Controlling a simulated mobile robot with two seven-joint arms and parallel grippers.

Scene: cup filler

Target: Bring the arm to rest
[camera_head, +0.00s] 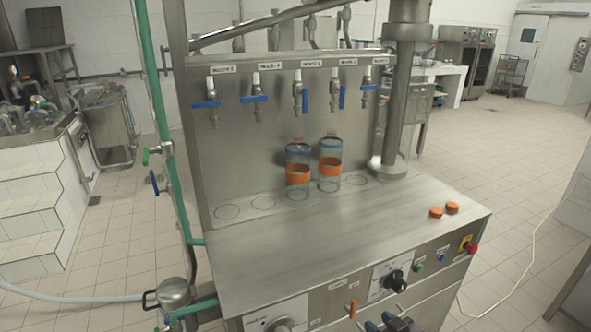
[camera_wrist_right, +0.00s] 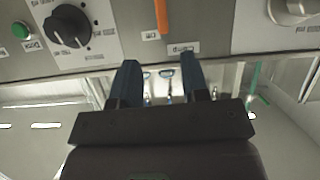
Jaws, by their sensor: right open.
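My right gripper (camera_head: 390,324) shows at the bottom edge of the head view, in front of the filler's front panel. In the right wrist view its two dark blue fingers (camera_wrist_right: 161,80) are apart with nothing held between them. The orange lever (camera_head: 352,308) on the panel is close by, and it also shows in the right wrist view (camera_wrist_right: 162,16) beyond the fingertips, apart from them. Two clear cups with orange bands, a left one (camera_head: 298,174) and a right one (camera_head: 330,168), stand upright below the middle nozzles. My left gripper is not in view.
Several nozzles with blue handles line the back panel; the third (camera_head: 304,96) and fourth (camera_head: 342,96) handles hang vertical. Two orange caps (camera_head: 436,212) (camera_head: 452,207) lie at the counter's right. The black knob (camera_head: 394,280) and red button (camera_head: 472,249) stick out of the panel. The steel counter (camera_head: 330,235) is mostly clear.

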